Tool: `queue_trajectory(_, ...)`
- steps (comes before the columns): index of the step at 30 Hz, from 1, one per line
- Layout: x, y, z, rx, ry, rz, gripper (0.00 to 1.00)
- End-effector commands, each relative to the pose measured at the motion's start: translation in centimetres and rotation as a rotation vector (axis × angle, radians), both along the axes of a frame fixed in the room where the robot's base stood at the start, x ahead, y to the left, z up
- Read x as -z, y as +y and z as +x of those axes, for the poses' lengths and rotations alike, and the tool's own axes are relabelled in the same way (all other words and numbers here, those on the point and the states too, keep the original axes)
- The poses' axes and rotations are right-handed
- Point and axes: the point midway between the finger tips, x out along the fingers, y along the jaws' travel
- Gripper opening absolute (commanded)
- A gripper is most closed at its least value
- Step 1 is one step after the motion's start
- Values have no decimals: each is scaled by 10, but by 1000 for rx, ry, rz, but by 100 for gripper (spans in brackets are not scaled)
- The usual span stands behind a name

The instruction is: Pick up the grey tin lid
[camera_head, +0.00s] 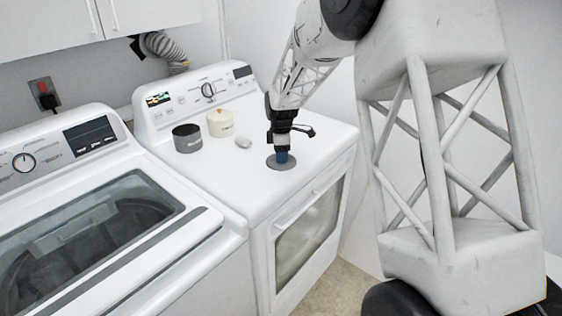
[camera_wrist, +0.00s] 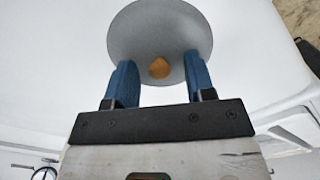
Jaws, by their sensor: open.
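The grey tin lid (camera_head: 272,163) is a flat round disc lying on top of the white dryer, near its front right. In the wrist view the lid (camera_wrist: 160,22) shows an orange-brown round knob (camera_wrist: 159,68) on it. My gripper (camera_head: 283,157) points down over the lid in the head view. In the wrist view the blue fingers of my gripper (camera_wrist: 158,72) are apart, one on each side of the knob, with visible gaps. I cannot tell whether the fingertips touch the lid. The knob is hidden behind the fingers in the head view.
A dark grey tin (camera_head: 187,138), a cream canister (camera_head: 220,123) and a small pale object (camera_head: 243,142) stand on the dryer (camera_head: 225,180), left of my gripper. The control panel (camera_head: 200,95) rises behind. A washer (camera_head: 100,215) is at left. The dryer top's front is clear.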

Motion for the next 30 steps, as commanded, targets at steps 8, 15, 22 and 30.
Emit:
queue_trajectory(8, 0, 0, 0, 0, 0, 0, 20)
queue_trajectory(15, 0, 0, 0, 0, 0, 0, 0)
queue_trajectory(22, -2, 0, 0, 0, 0, 0, 0)
queue_trajectory(30, -18, 0, 0, 0, -2, 0, 0)
